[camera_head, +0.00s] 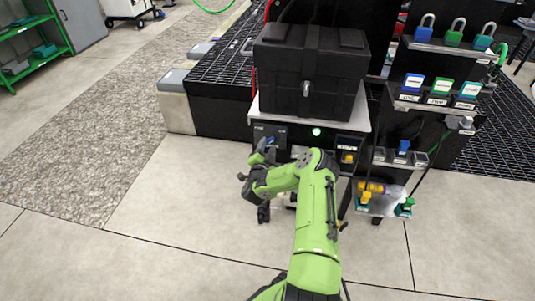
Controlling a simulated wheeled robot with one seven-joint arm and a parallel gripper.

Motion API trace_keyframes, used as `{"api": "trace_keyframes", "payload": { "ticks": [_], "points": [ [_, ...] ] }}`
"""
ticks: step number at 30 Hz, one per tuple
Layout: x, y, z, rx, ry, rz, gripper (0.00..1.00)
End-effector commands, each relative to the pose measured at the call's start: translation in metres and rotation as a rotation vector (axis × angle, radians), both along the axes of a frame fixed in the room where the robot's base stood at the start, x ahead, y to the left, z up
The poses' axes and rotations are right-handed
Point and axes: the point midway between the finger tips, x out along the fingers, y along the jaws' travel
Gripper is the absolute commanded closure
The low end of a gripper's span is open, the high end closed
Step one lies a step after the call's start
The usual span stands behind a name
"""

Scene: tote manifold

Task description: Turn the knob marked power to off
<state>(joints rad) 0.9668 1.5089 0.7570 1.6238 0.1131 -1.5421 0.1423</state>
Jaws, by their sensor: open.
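A dark control panel (270,131) is on the front of the stand below the black tote. A small blue part (270,142) shows low on this panel, close to my gripper; it may be a knob, but its pointer and marking are too small to read. My gripper (262,156) is open, in front of this panel and partly covering it. I cannot tell whether it touches the blue part. A lit green lamp (316,131) is to the right. A yellow control (348,157) with a small label is further right. I cannot make out which control is marked power.
The black tote (312,73) sits on the stand above the panels. To the right, a rack holds padlocks (424,29), coloured tags (412,84) and yellow and green valve handles (366,198). Dark grating (222,70) lies behind. The floor (150,210) at left is clear.

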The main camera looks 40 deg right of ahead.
Motion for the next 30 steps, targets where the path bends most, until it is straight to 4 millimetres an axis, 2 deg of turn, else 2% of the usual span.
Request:
{"api": "trace_keyframes", "payload": {
  "ticks": [3,10,18,30],
  "points": [
    [0.0042,-0.0066,0.0001,-0.001,-0.002,-0.001,0.58],
    [0.0049,-0.0069,0.0019,0.001,-0.001,0.0,0.58],
    [0.0047,-0.0065,0.0015,0.001,-0.001,0.0,1.0],
    [0.0049,-0.0057,0.0025,-0.023,0.032,0.001,1.0]
  ]
}}
